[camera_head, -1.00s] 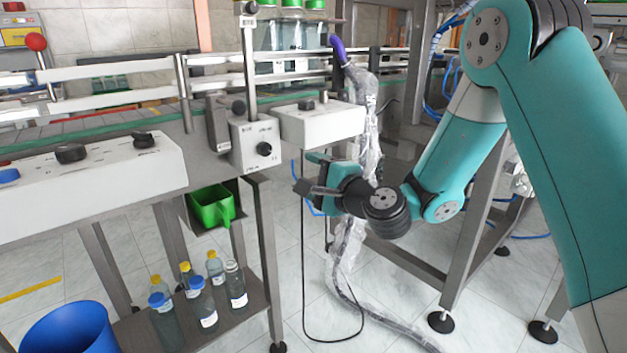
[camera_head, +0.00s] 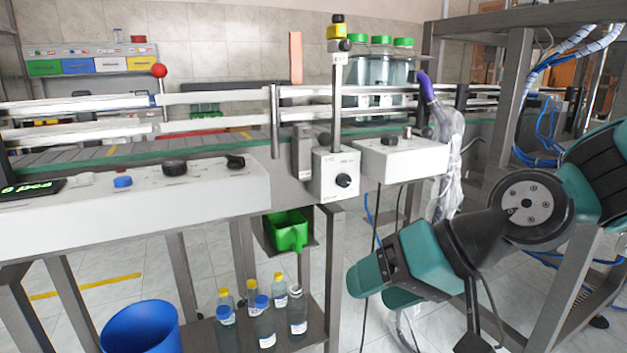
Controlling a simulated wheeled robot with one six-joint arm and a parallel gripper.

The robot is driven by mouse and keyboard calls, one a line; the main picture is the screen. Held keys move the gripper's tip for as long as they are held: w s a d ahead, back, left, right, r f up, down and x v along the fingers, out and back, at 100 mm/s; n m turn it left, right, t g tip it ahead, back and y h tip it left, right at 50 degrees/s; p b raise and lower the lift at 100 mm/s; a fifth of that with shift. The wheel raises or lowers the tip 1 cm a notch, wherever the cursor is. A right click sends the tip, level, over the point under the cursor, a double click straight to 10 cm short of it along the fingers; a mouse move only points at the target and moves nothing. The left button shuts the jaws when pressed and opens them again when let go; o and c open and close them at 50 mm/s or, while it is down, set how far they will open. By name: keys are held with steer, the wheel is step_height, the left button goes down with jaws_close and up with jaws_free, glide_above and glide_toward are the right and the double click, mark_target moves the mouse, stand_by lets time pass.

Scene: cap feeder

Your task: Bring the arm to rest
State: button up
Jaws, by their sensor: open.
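My teal and black arm comes in from the right edge, with a round black joint at the right. My gripper (camera_head: 382,288) is at its lower left end, in front of the steel frame and above the tiled floor. The gripper is open, and I see nothing held in it. Its jaws are small and partly overlap in this view, so the gap between them is hard to see.
The conveyor (camera_head: 120,152) and control panel (camera_head: 215,190) run along the left. A white box (camera_head: 400,161) and wrapped purple-ended hose (camera_head: 447,150) stand behind the arm. A green bin (camera_head: 287,232), several bottles (camera_head: 264,325) and a blue bucket (camera_head: 143,328) are lower left.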

steer(key=s+d+n+g+h, duration=0.3)
steer(key=s+d+n+h, duration=0.3)
steer(key=s, duration=0.6)
step_height(320, 180, up, 21)
steer(key=m+y+p, duration=0.1)
steer(key=p, duration=2.1)
steer(key=shift+w+d+m, duration=0.2)
steer(key=shift+w+m, duration=0.1)
steer(key=shift+w, duration=0.05)
steer(key=shift+r, duration=0.1)
